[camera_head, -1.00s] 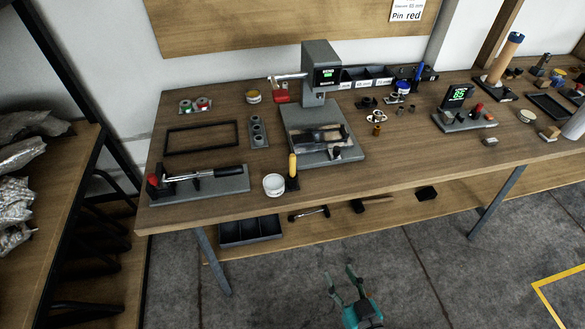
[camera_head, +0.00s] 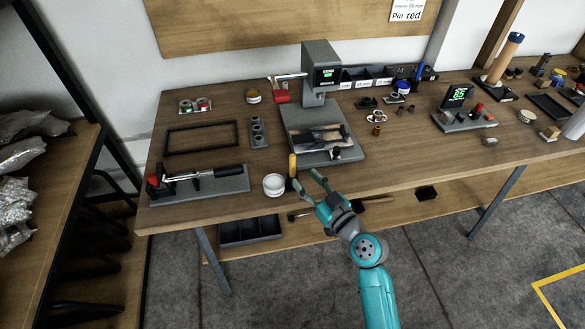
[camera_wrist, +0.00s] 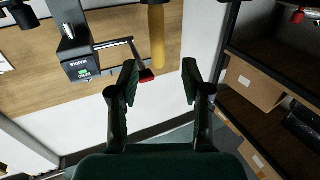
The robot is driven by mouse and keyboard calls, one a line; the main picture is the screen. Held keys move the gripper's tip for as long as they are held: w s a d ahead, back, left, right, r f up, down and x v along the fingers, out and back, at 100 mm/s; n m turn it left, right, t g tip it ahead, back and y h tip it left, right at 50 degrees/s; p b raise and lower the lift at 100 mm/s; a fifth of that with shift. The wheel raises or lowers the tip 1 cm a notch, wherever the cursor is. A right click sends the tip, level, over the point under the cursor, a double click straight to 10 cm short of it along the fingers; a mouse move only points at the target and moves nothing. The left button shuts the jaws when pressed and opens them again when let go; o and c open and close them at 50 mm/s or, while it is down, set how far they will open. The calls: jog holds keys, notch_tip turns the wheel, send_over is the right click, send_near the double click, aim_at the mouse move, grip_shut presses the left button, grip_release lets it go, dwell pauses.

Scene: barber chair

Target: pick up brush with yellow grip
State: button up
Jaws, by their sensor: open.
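The brush with the yellow grip (camera_head: 293,166) stands upright near the front edge of the workbench, just right of a white cup (camera_head: 274,186). Its lower part is dark. My gripper (camera_head: 307,179) is open and empty, just right of and in front of the brush in the head view. In the wrist view the yellow grip (camera_wrist: 157,38) comes down from the top edge, beyond the spread fingertips of my gripper (camera_wrist: 159,76) and roughly in line with the gap between them. I see no contact; the brush's lower end is outside the wrist view.
A grey press (camera_head: 319,75) with a red-ended lever (camera_head: 281,96) stands behind the brush. A torque wrench on a grey plate (camera_head: 228,184) lies to the left. A lower shelf (camera_head: 340,222) runs under the workbench (camera_head: 400,170). The bench front right of my gripper is clear.

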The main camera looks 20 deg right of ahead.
aim_at(294, 166)
jog(key=shift+x, duration=3.95)
jog(key=shift+d, duration=0.1)
jog(key=shift+c, duration=0.2)
grip_shut()
